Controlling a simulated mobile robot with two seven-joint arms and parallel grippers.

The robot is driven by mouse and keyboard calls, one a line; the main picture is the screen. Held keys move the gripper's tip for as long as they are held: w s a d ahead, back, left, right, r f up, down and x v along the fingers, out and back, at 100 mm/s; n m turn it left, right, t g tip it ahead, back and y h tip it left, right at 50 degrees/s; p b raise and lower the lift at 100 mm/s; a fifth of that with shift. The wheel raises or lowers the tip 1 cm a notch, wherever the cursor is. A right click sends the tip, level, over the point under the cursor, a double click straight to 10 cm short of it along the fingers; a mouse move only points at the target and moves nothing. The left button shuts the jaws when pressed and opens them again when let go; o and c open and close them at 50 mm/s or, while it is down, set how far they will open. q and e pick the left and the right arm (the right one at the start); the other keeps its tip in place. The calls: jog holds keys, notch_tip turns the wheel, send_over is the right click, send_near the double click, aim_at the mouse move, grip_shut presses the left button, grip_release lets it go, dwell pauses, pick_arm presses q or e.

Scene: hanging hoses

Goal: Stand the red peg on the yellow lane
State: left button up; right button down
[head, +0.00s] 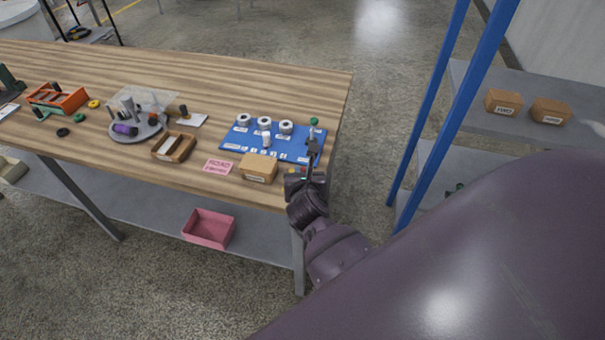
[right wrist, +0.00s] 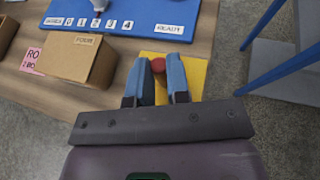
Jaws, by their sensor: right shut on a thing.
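My right gripper (right wrist: 158,74) is shut on the red peg (right wrist: 158,65), whose round red top shows between the blue fingertips in the right wrist view. The yellow lane (right wrist: 195,72) is a flat yellow patch on the table under and around the fingers. Most of it is hidden by them, and I cannot tell whether the peg's foot touches it. In the head view my right gripper (head: 307,178) is at the table's right front corner, beside the blue board; the peg cannot be made out there. My left gripper is not in view.
A blue board (head: 240,142) with white rings lies just beyond the gripper. A cardboard box (head: 258,168) stands to its left, near a pink sign (head: 218,167). The table's right edge is close. A blue-posted shelf (head: 437,115) stands to the right.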

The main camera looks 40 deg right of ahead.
jog(key=c, duration=1.1)
grip_release()
